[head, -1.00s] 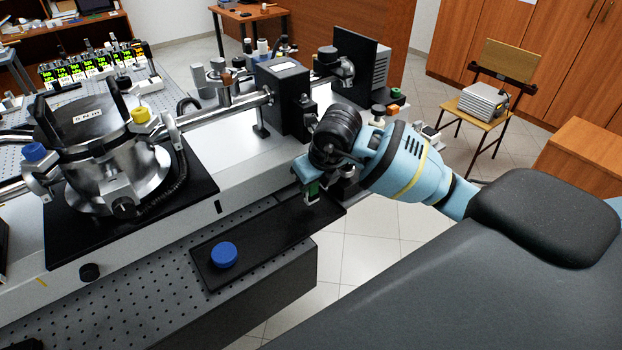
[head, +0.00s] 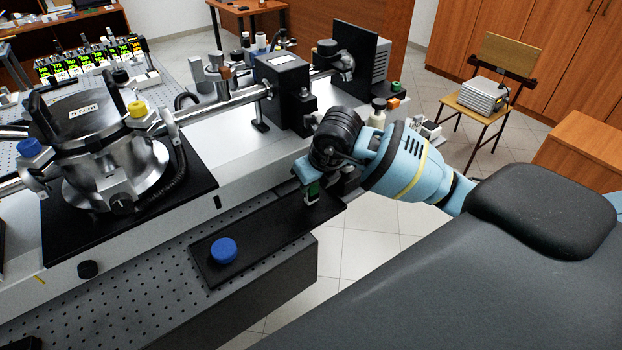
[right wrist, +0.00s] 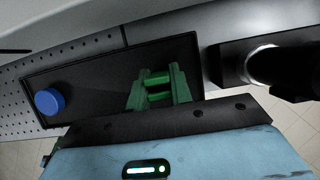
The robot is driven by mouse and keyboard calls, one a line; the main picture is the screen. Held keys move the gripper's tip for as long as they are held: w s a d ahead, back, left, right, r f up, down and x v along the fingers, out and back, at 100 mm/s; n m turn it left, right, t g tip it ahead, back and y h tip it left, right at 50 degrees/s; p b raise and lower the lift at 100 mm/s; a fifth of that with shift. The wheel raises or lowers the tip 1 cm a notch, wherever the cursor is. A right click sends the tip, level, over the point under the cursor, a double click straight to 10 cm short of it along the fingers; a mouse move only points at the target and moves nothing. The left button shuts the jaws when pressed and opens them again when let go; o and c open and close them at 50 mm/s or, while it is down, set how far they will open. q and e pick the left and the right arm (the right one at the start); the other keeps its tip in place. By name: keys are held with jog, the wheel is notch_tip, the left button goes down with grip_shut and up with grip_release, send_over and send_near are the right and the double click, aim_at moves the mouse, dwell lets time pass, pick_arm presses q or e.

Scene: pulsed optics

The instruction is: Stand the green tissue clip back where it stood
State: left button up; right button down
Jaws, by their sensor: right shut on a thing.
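The green tissue clip (head: 313,190) is in my right gripper (head: 309,187), at the far right end of the black tray (head: 262,237). In the right wrist view the green clip (right wrist: 159,87) shows as two uprights with crossbars, over the tray's black surface (right wrist: 95,68). My right gripper is shut on it. I cannot tell whether the clip's foot touches the tray. The fingertips are mostly hidden. My left gripper is not in view.
A blue round cap (head: 223,250) sits at the tray's near left end. It also shows in the right wrist view (right wrist: 49,101). A black box on the beam line (head: 284,90) and a steel chamber (head: 112,160) stand behind. The tray's middle is clear.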

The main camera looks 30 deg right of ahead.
jog(key=shift+f, duration=0.25)
jog(key=c, duration=1.2)
grip_release()
jog(key=shift+c, duration=0.3)
jog(key=shift+r+p, duration=0.3)
jog(key=shift+r, duration=3.75)
